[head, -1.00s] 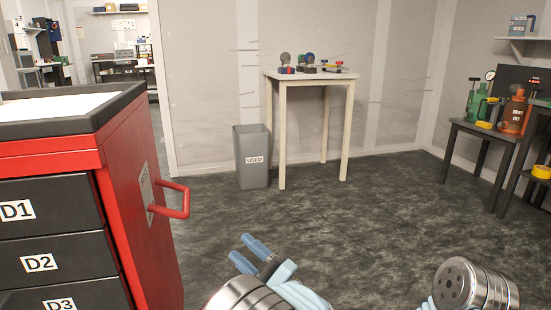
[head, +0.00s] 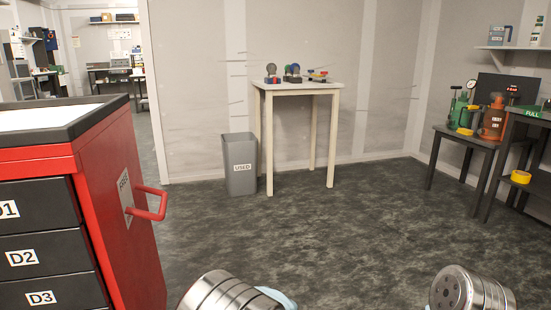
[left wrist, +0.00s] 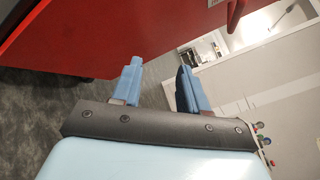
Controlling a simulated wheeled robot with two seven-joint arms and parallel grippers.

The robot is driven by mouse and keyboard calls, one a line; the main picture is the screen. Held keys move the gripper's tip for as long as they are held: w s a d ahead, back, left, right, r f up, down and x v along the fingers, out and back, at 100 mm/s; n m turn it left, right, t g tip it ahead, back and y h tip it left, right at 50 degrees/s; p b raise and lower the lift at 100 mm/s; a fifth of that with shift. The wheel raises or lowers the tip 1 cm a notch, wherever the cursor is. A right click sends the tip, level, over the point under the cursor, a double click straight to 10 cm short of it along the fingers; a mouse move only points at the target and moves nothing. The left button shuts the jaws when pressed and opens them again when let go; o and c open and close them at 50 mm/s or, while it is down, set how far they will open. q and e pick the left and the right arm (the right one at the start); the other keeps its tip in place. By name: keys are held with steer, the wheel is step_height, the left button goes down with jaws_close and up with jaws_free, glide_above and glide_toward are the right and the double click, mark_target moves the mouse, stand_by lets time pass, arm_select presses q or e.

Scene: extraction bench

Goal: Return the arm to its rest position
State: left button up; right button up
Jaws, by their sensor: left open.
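My left gripper (left wrist: 160,88) shows in the left wrist view with its two blue fingers apart and nothing between them. Beyond the fingers are the red side of the drawer cabinet (left wrist: 120,30) and the grey floor. In the head view only my arms' metal links show at the bottom edge. The left gripper's fingers are out of that view, and my right gripper is not seen.
A red cabinet (head: 115,190) with a side handle (head: 150,204) stands close on the left. A grey USED bin (head: 240,180) and a small table (head: 300,88) stand ahead. A dark bench (head: 462,138) with canisters is at right. Floor between is clear.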

arm_select(q)
steer(key=s+a+f+n+g+h+p, duration=0.1)
steer(key=s+a+f+g+h+p, duration=0.15)
steer(key=s+f+g+h, duration=0.5)
steer(key=s+a+f+n+g+h+p, duration=0.2)
steer(key=s+a+f+g, duration=0.15)
steer(key=s+f, duration=0.65)
steer(key=s+d+f+n+t+h+p, duration=0.1)
steer(key=s+d+f+n+h+p, duration=0.1)
steer(key=d+n+h, duration=0.2)
steer(key=s+d+f+n+t+h+p, duration=0.1)
steer(key=d+f+n+t+h+p, duration=0.1)
steer(key=d+n+h, duration=0.2)
steer(key=shift+s+d+n+h, duration=0.2)
steer(key=shift+s+n+h, duration=0.15)
steer(key=shift+n+h, duration=1.35)
steer(key=shift+n+y, duration=0.4)
steer(key=shift+y, duration=0.05)
